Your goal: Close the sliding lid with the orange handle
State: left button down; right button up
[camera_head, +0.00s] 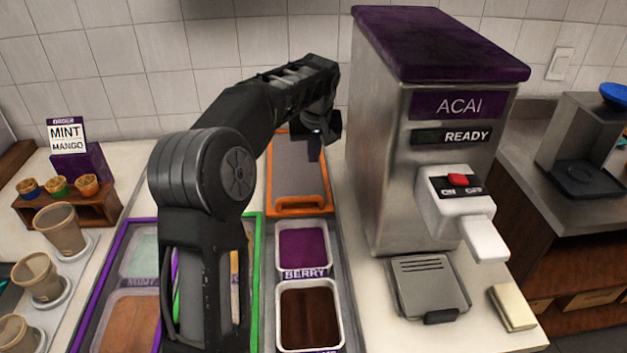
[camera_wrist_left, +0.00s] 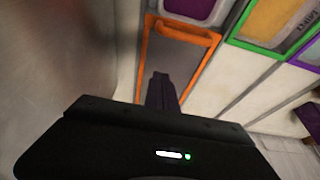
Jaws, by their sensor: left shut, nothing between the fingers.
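The sliding lid (camera_head: 290,172) is a grey panel with an orange frame, at the back of the middle topping column in the head view. Its orange handle (camera_head: 300,204) is a bar along the front end. The berry tub (camera_head: 303,247) and a dark brown tub (camera_head: 308,314) in front of it are uncovered. My left gripper (camera_head: 315,155) is shut and empty over the back part of the lid, behind the handle. In the left wrist view its shut fingers (camera_wrist_left: 161,92) overlap the lid (camera_wrist_left: 180,62), with the handle (camera_wrist_left: 184,30) beyond. I cannot tell whether they touch it.
The acai machine (camera_head: 385,150) stands close on the right. Green- and purple-framed topping bins (camera_head: 95,290) lie on the left, partly hidden by my left arm.

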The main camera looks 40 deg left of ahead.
pick_arm(q)
jog(key=p, duration=0.2)
send_over(314, 205)
jog(key=w+a, duration=0.2)
jog(key=w, duration=0.1)
jog(key=f, duration=0.8)
jog(key=shift+s+a+f, duration=0.1)
jog(key=shift+a+f, duration=0.1)
jog(key=shift+f, duration=0.1)
jog(key=shift+s+d+f, duration=0.55)
jog(key=shift+s+d, duration=0.25)
jog(key=shift+s, duration=0.1)
jog(key=shift+s+d, duration=0.2)
jog(key=shift+s, duration=0.1)
jog(key=shift+s+d+f, duration=0.15)
jog(key=shift+f, duration=0.05)
